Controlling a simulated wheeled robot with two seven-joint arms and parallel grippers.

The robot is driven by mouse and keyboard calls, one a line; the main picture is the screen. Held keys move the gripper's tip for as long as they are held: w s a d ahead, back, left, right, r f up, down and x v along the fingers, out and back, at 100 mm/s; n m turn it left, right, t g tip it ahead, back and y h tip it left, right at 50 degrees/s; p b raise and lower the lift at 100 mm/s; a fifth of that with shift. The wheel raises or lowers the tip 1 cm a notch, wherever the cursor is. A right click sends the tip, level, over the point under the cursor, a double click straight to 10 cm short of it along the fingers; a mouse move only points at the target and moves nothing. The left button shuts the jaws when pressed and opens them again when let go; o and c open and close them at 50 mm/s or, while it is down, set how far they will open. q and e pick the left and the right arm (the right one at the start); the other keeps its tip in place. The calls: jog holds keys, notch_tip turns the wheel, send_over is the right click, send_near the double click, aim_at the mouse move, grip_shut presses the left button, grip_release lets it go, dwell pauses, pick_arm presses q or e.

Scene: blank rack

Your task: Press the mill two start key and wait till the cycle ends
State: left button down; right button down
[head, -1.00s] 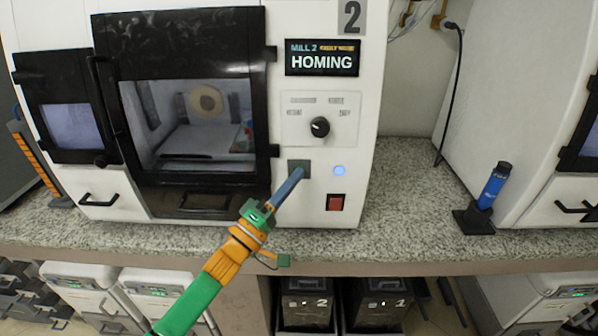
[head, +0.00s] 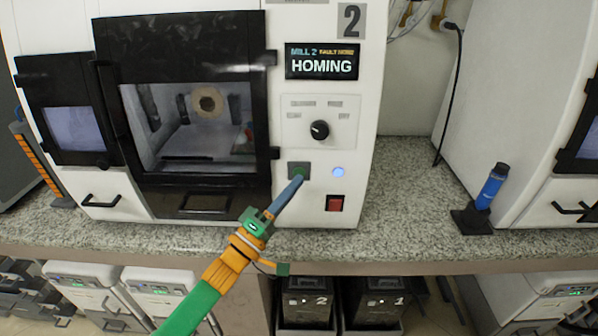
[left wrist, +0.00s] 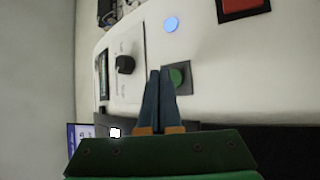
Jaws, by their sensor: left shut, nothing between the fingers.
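Mill two (head: 230,205) is the white machine with a big "2" label. Its display (head: 322,61) reads "MILL 2" and "HOMING", with small orange text that seems to say "FAULT" and more. The green start key (left wrist: 178,77) sits on a dark square plate (head: 292,168). My left gripper (head: 297,180) is shut and empty, its blue fingertips at the lower edge of the key in the head view. In the left wrist view the fingertips (left wrist: 163,74) are just beside the key; I cannot tell whether they touch. My right gripper is not in view.
A blue light (head: 338,171) glows right of the key, above a red switch (head: 335,203). A black knob (head: 320,130) is above. A blue cylinder on a black stand (head: 490,187) stands on the speckled counter (head: 400,205), which is clear between them.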

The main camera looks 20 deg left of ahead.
pick_arm(q)
jog(key=s+p, duration=0.1)
jog(key=s, duration=0.1)
jog(key=s+d+p, duration=0.1)
jog(key=s, duration=0.1)
jog(key=shift+s+d+r+p, duration=0.15)
jog(key=shift+s+r+p, duration=0.05)
jog(key=shift+s+p, duration=0.2)
jog(key=shift+w, duration=0.1)
